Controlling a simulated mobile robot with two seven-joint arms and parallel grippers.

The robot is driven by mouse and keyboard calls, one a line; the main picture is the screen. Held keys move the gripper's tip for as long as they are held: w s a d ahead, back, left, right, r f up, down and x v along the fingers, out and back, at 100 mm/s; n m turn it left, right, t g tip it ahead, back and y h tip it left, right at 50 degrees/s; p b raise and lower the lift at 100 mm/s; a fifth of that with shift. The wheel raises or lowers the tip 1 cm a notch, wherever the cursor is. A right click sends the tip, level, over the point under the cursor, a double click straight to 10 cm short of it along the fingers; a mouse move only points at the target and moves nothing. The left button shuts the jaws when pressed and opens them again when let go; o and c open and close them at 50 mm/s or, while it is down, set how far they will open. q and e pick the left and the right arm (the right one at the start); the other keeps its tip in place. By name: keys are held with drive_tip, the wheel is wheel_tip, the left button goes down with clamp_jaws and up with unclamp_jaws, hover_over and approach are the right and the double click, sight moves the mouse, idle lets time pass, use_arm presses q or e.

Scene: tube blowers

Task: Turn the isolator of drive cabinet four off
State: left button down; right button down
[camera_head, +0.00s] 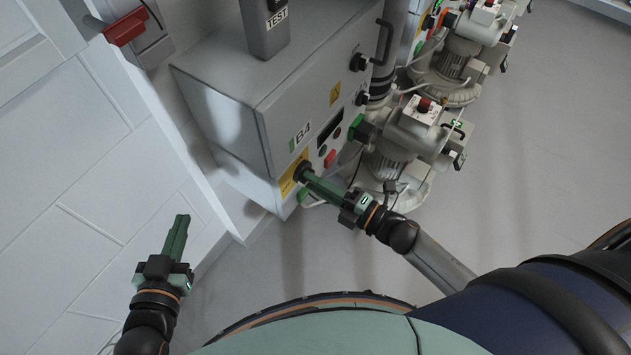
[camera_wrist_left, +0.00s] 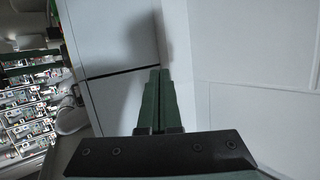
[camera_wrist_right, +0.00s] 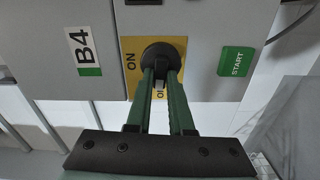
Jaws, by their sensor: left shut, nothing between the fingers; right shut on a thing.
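The drive cabinet marked B4 (camera_head: 262,120) is a grey box on the wall side. Its isolator is a black rotary knob (camera_wrist_right: 160,52) on a yellow plate (camera_wrist_right: 128,46), low on the front face; the plate also shows in the head view (camera_head: 287,186). "ON" reads on the plate's left; a second label between my fingers is partly hidden. My right gripper (camera_wrist_right: 162,76) is shut on the knob, one finger on each side. Which way the knob points is hard to tell. My left gripper (camera_head: 182,218) is shut and empty, out left of the cabinet.
A green START button (camera_wrist_right: 236,62) sits beside the plate. A red button (camera_head: 329,158) and a display (camera_head: 330,128) are on the same face. A blower (camera_head: 392,150) stands close to the right. A red-handled switch (camera_head: 126,27) is on the wall.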

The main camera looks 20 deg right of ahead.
use_arm(q)
drive_tip(key=shift+w+r+t, duration=0.2)
drive_tip(key=shift+r+t, duration=0.05)
drive_tip(key=shift+r, duration=0.3)
drive_tip(key=shift+w+r+t, duration=0.15)
drive_tip(key=shift+r+t, duration=0.1)
drive_tip(key=shift+r, duration=0.25)
use_arm(e)
drive_tip(key=shift+n, duration=0.6)
drive_tip(key=c, duration=0.8)
unclamp_jaws()
use_arm(q)
drive_tip(key=shift+f, duration=0.2)
use_arm(e)
drive_tip(key=shift+s+d, duration=0.1)
use_arm(q)
wheel_tip(320, 180, down, 6)
drive_tip(key=s+g, duration=0.2)
drive_tip(key=shift+s+r+n+g+p, duration=0.2)
drive_tip(key=shift+s+n+g+p, duration=0.1)
drive_tip(key=shift+p, duration=0.1)
use_arm(e)
drive_tip(key=v, duration=1.2)
